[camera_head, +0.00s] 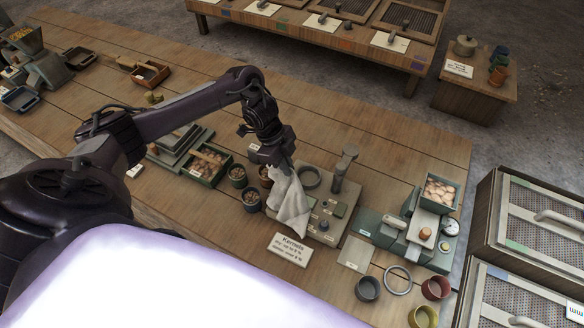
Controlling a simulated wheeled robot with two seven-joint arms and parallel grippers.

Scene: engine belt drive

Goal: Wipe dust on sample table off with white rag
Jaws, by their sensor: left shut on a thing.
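My left gripper (274,160) is shut on a white rag (290,201) that hangs down in loose folds. The rag hangs over the left side of a pale square board (325,240) with a stand and small items on it. Its lower end looks close to the board, but I cannot tell whether it touches. The wooden table (400,131) lies under all of this. Dust on it is too small to make out. My right gripper is out of the frame.
A label card (290,248) lies in front of the board. Small pots (251,199) and a green crate (207,164) stand to the left. A scale (430,230) with a filled box stands to the right, and cups (368,289) are at the front. The table's back right is clear.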

